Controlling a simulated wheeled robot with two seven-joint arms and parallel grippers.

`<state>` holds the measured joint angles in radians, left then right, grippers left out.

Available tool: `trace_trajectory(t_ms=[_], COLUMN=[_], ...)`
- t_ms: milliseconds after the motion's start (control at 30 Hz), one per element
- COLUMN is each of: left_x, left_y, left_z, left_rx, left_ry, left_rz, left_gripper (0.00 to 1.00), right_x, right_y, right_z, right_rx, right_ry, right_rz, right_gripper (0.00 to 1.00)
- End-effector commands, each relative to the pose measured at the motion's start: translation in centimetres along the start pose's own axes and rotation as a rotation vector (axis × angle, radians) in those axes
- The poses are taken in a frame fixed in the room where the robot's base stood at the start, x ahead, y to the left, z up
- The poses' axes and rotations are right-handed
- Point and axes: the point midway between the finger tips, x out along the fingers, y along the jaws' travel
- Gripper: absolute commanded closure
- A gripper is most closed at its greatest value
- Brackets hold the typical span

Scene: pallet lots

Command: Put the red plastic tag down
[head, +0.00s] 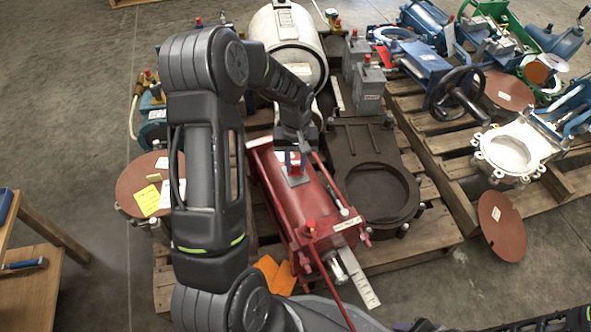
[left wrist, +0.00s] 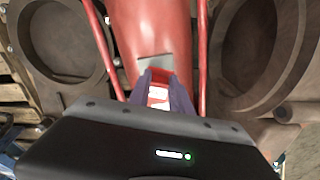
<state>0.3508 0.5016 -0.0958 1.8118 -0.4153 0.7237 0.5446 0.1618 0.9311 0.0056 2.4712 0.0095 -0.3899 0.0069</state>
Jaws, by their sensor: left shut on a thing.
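My left gripper (head: 293,158) points down over the red cylinder (head: 318,213) on the near pallet. It is shut on the red plastic tag (head: 296,169), which shows as a small red piece at the fingertips. In the left wrist view the tag (left wrist: 158,93), with a white patch, sits between the purple-grey fingers (left wrist: 160,88). A small grey plate (head: 299,181) lies on the cylinder just by the tag; it also shows in the left wrist view (left wrist: 154,63). I cannot tell whether the tag touches the plate. My right gripper is not in view.
A dark brown valve body (head: 372,150) stands right of the cylinder. A white tank (head: 290,35) is behind it. A rust-coloured disc (head: 145,182) with yellow notes is at left. Another pallet (head: 455,150) with blue valves is at right. Bare floor is at left.

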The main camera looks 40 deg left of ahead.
Motion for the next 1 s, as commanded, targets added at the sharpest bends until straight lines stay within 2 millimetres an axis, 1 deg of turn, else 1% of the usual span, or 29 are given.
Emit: trace_trajectory(t_ms=[33,100,400,533,567,800,1000], left_x=[1.2,1.8,1.9,2.3,2.2,2.1,2.1], left_y=[0.0,0.0,0.0,0.0,0.0,0.0,0.0], left_z=[0.0,0.0,0.0,0.0,0.0,0.0,0.0], left_rx=[0.000,0.000,0.001,0.001,0.001,0.001,0.001], left_ry=[-0.002,-0.001,0.001,0.000,0.001,0.001,0.001], left_rz=[0.000,0.000,0.000,0.000,0.000,0.000,0.000], left_gripper=[1.00,1.00,1.00,1.00,0.74,0.54,0.54], right_x=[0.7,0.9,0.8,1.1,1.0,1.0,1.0], right_y=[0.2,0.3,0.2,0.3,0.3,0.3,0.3], right_z=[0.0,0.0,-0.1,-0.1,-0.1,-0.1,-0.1], right_rx=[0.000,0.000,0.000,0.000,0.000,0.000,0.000], right_ry=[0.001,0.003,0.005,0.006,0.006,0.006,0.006], right_rz=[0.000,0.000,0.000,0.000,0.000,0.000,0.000], right_gripper=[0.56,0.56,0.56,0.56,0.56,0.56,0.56])
